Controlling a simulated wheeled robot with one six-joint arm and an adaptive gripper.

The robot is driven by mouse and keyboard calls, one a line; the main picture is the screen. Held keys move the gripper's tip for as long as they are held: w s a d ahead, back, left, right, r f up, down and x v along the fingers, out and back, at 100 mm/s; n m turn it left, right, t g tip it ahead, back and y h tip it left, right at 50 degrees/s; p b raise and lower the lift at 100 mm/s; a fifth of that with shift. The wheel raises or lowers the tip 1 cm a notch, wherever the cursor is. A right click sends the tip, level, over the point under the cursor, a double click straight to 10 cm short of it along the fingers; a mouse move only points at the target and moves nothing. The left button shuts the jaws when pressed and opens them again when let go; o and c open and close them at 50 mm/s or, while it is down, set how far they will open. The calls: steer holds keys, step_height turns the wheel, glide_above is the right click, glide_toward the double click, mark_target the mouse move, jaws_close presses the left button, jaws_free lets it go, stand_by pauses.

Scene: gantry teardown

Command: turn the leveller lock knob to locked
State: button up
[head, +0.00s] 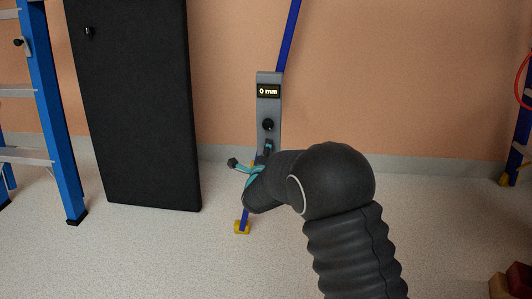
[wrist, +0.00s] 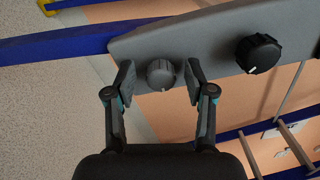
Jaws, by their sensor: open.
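The grey leveller housing (head: 265,92) is on a blue leg, and its display reads "0 mm". A black knob (head: 268,125) sits below the display; in the wrist view it (wrist: 259,53) is right of my jaws, with a white mark toward its lower left. A smaller grey knob (wrist: 162,74) with a white mark at its lower edge appears between my fingers. I cannot tell which is the lock knob by any label. My gripper (head: 250,157) is open at the housing's lower end. In the wrist view its fingertips (wrist: 160,80) flank the grey knob with gaps both sides.
A blue stepladder (head: 52,115) stands at the left, beside a black panel (head: 135,105) leaning on the orange wall. The blue leg (head: 289,35) ends in a yellow foot (head: 242,227). Reddish blocks (head: 518,278) are at lower right. The floor between is clear.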

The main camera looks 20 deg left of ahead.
steer(key=v, duration=1.2)
steer(key=shift+a, duration=0.1)
steer(key=w+d+r+n+g+h+p, duration=0.1)
steer(key=w+d+r+n, duration=0.1)
steer(key=d+r, duration=0.35)
steer(key=w+d+r+n+g+h+p, duration=0.1)
steer(key=w+d+r+g+p, duration=0.15)
steer(key=d, duration=0.65)
steer(key=s+d+r+n+g+p, duration=0.1)
steer(key=s+d+r+n, duration=0.15)
steer(key=d, duration=0.45)
steer(key=s+d+r+n+g, duration=0.1)
steer(key=s+d+r+n, duration=0.2)
steer(key=d, duration=0.4)
steer(key=s+d+r+n+g+p, duration=0.1)
steer(key=s+d+n+g+p, duration=0.1)
steer(key=s, duration=0.7)
steer(key=s+d+r+n+g+h+p, duration=0.1)
steer(key=s+d+n, duration=0.3)
steer(key=s, duration=0.5)
steer(key=s+d+r+n+g+h+p, duration=0.1)
steer(key=s+d+r+n+g+p, duration=0.2)
steer(key=s+d, duration=0.3)
steer(key=s, duration=0.4)
steer(key=shift+r, duration=0.2)
steer(key=shift+n, duration=0.25)
